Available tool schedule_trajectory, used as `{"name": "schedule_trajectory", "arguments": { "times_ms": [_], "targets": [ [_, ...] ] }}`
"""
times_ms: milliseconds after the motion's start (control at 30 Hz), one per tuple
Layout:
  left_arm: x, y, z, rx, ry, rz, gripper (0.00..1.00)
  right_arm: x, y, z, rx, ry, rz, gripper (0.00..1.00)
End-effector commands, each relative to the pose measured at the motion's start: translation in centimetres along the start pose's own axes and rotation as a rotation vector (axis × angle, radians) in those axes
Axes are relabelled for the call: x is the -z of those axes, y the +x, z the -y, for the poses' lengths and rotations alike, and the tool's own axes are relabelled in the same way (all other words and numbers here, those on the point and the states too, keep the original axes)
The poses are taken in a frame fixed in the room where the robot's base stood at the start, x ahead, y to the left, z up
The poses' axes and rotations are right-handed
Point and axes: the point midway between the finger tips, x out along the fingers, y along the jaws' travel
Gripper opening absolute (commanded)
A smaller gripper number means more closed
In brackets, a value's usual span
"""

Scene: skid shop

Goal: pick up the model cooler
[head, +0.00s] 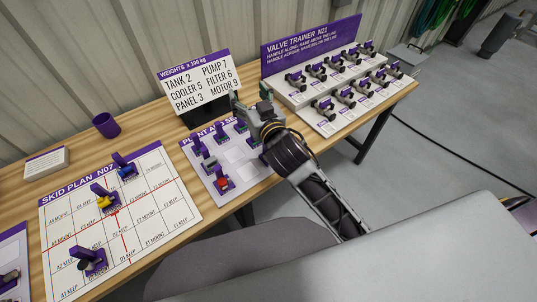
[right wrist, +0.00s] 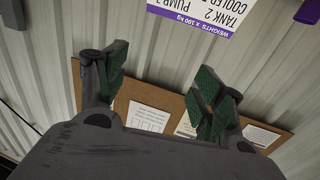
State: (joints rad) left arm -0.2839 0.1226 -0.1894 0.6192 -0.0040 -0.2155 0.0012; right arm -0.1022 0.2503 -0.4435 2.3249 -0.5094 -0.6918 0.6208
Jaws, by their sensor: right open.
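Several small models on purple bases stand on the white plant tray (head: 233,170), including a red one (head: 222,183) at its front and a grey one (head: 208,162) behind it. I cannot tell which is the model cooler; my right arm hides part of the tray. My right gripper (head: 251,99) is above the tray's back right side, in front of the weights sign. It is open and empty, and its spread green-padded fingers also show in the right wrist view (right wrist: 162,84). My left gripper is not in view.
The skid plan board (head: 160,187) carries a blue model (head: 125,169), a yellow model (head: 103,197) and a dark model (head: 90,260). The weights sign (head: 196,81) and valve trainer (head: 311,40) stand behind. A purple cup (head: 106,125) is at the back left.

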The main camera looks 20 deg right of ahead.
Motion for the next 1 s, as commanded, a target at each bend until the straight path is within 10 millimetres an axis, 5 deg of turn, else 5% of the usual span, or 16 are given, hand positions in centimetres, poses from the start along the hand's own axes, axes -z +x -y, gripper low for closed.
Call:
{"name": "schedule_trajectory", "arguments": {
  "times_ms": [200,500,733,1000],
  "targets": [
    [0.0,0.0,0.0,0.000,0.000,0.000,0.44,6.6,0.6,5.0,0.151,-0.007,-0.246,0.69],
    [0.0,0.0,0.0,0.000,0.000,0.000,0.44,13.0,-1.5,12.8,0.429,-0.045,-0.515,0.69],
    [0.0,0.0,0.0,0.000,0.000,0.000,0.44,15.2,-4.7,18.9,0.685,-0.110,-0.654,0.69],
    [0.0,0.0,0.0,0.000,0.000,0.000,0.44,14.4,-9.0,25.1,1.010,-0.231,-0.723,0.69]
  ]
}}
